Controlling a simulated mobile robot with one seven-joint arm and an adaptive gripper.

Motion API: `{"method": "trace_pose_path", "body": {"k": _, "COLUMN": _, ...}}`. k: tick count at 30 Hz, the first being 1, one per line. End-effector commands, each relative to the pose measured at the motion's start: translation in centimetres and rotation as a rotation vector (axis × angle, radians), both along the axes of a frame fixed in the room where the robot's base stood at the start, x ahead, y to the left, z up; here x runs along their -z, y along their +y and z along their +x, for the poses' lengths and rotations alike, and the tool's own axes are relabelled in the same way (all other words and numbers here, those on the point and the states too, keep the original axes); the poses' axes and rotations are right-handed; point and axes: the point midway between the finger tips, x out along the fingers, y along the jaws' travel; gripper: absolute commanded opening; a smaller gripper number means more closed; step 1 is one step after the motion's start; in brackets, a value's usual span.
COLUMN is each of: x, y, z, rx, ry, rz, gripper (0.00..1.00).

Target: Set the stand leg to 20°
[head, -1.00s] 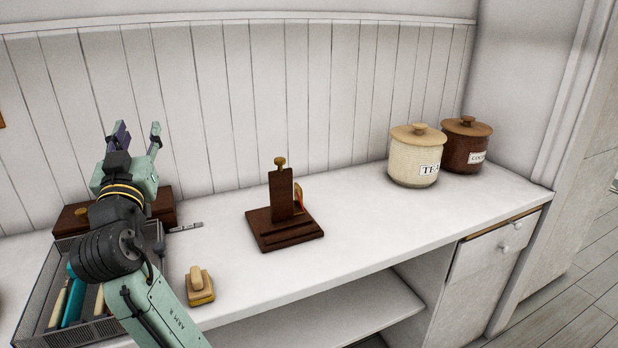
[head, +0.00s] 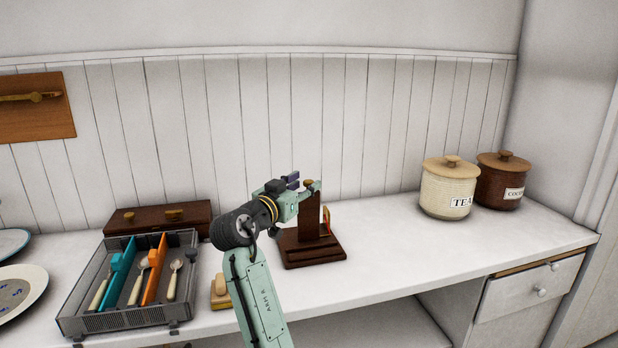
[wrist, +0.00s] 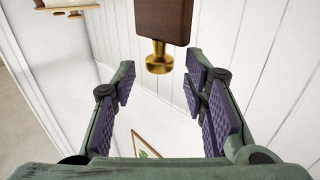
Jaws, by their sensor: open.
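The dark wooden stand has a stepped base (head: 315,252) on the counter and an upright board, which I take for the stand leg (head: 309,216). A brass knob (head: 308,183) tops the board. In the wrist view the board (wrist: 164,18) hangs in from the top edge with the knob (wrist: 159,60) at its end. My gripper (head: 302,182) is at the knob's height. In the wrist view my open gripper (wrist: 160,78) has a finger on each side of the knob, with gaps visible. The leg's angle cannot be read; its pivot is hidden.
A grey cutlery tray (head: 130,322), a dark wooden box (head: 150,218) and a yellow-tan block (head: 220,292) lie left of the stand. Tea (head: 447,190) and cocoa (head: 503,182) jars stand at right. The counter between stand and jars is clear.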

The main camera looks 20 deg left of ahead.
Motion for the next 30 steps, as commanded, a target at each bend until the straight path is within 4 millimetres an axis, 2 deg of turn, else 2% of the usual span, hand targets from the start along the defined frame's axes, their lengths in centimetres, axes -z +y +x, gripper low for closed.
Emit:
{"method": "trace_pose_path", "body": {"k": 3, "x": -0.2, "y": -0.4, "z": 1.6, "rx": 0.002, "ry": 0.000, "rz": 0.000, "gripper": 0.40}}
{"method": "trace_pose_path", "body": {"k": 6, "x": -0.1, "y": -0.5, "z": 2.4, "rx": 0.001, "ry": 0.001, "rz": 0.000, "gripper": 0.40}}
{"method": "trace_pose_path", "body": {"k": 17, "x": 0.0, "y": -0.6, "z": 2.8, "rx": -0.001, "ry": 0.000, "rz": 0.001, "gripper": 0.40}}
{"method": "trace_pose_path", "body": {"k": 30, "x": 0.0, "y": -0.5, "z": 2.8, "rx": -0.001, "ry": 0.000, "rz": 0.001, "gripper": 0.10}}
